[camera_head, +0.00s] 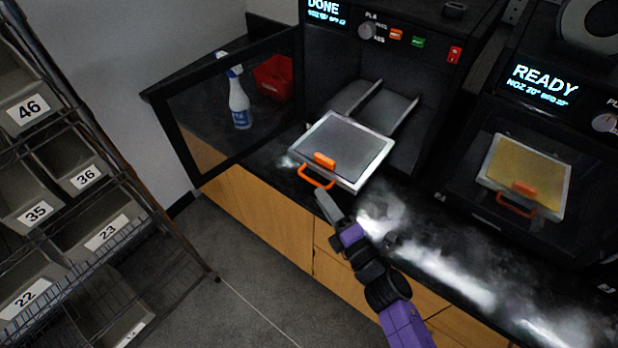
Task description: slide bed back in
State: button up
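The print bed (347,147) is a grey plate with a light frame, slid out of the left printer on two rails (390,112). An orange handle (315,178) sticks out from the front of the bed. The left printer (400,55) reads DONE, and its glass door (228,110) stands open to the left. My gripper (328,205) is just in front of and below the handle, seemingly apart from it. Its fingers overlap in this view, so I cannot tell if they are open.
A second printer (540,130) on the right reads READY, with a yellow bed (525,172) behind its front. A spray bottle (239,103) and a red bin (273,77) stand behind the open door. A rack with numbered bins (75,185) stands at left. Floor (240,290) is clear.

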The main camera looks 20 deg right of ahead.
aim_at(309, 178)
jog(key=w, duration=0.2)
jog(key=w+a, duration=0.1)
jog(key=w, duration=0.4)
jog(key=shift+w+a+r, duration=0.15)
jog(key=shift+r, duration=0.15)
jog(key=shift+c, duration=0.4)
grip_shut()
dwell(0.7)
